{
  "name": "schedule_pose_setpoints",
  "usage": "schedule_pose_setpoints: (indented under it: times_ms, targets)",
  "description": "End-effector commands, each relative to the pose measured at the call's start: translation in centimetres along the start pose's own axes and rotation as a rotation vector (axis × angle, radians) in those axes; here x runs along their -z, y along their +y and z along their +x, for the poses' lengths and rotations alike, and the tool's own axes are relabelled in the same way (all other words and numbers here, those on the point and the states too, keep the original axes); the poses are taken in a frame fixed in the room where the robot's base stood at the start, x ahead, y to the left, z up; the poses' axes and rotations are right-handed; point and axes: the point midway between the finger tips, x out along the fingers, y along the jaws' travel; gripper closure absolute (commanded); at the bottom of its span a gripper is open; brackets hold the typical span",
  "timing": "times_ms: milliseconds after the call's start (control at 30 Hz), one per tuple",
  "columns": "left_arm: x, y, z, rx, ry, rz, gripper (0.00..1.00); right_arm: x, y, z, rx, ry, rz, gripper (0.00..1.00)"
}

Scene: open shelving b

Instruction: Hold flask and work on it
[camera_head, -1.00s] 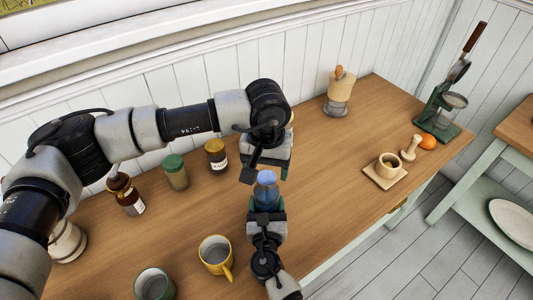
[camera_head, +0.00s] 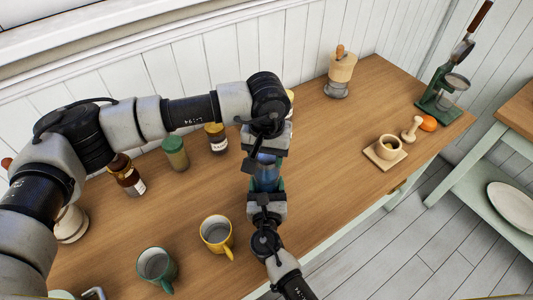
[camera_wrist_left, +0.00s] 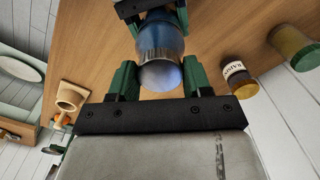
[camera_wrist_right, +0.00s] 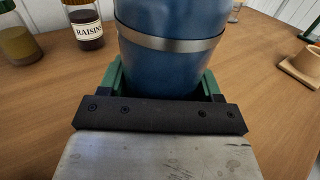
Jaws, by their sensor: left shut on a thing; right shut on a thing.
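My left gripper (camera_head: 266,156) is at the flask's top. In the left wrist view its green fingers (camera_wrist_left: 160,82) are either side of the shiny rounded cap (camera_wrist_left: 160,74), shut on it. The head view hides the cap behind the left gripper.
A yellow mug (camera_head: 216,234) and a green mug (camera_head: 156,266) stand to the left. Jars, including the raisins jar (camera_head: 217,139), and a brown bottle (camera_head: 126,176) stand behind left. A grinder (camera_head: 341,73) and a mortar (camera_head: 388,145) stand right, with bare table between.

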Motion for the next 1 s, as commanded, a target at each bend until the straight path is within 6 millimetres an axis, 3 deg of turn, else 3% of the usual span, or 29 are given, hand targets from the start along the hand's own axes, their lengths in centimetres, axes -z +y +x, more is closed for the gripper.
schedule_pose_setpoints:
  times_ms: [167, 1000]
  targets:
    - [0.01, -0.03, -0.02, 0.0, 0.0, -0.166, 0.79, 0.08, -0.05, -0.02, 0.001, 0.001, -0.001, 1.0]
    - [0.0, -0.02, -0.15, 0.0, -0.001, -2.107, 0.79, 0.08, -0.07, -0.02, 0.001, 0.001, -0.001, 1.0]
